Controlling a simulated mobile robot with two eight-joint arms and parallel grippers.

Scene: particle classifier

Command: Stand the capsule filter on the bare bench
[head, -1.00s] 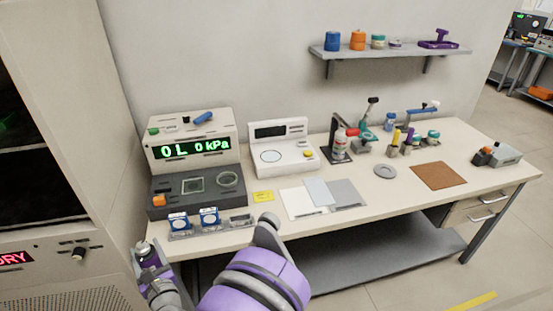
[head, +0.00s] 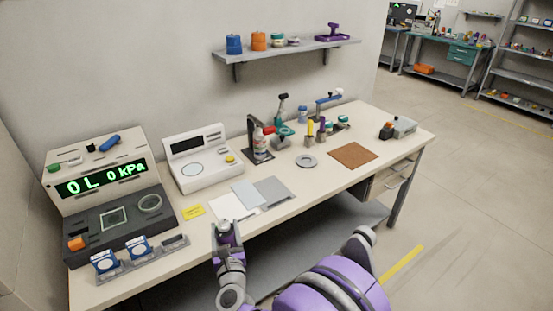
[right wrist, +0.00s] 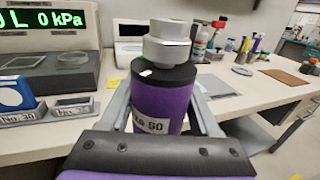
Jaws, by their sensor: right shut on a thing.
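The capsule filter (right wrist: 160,108) is a purple cylinder with a black collar, a pale grey stepped cap and a white label that reads in part "50". My right gripper (right wrist: 160,98) is shut on it, one finger on each side, and it looks upright in the right wrist view. In the head view the capsule filter (head: 225,229) shows small, its pale cap against the bench's front edge; its lower part is hard to make out. The bench (head: 300,187) has a pale top with a bare strip along its front. My left gripper is not in view.
A pressure meter (head: 100,184) stands at the left, with a rack (head: 145,258) of blue-and-white filters before it. A white scale (head: 198,170), flat sheets (head: 272,190), a grey ring (head: 307,161), a brown mat (head: 352,154) and bottles stand further along.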

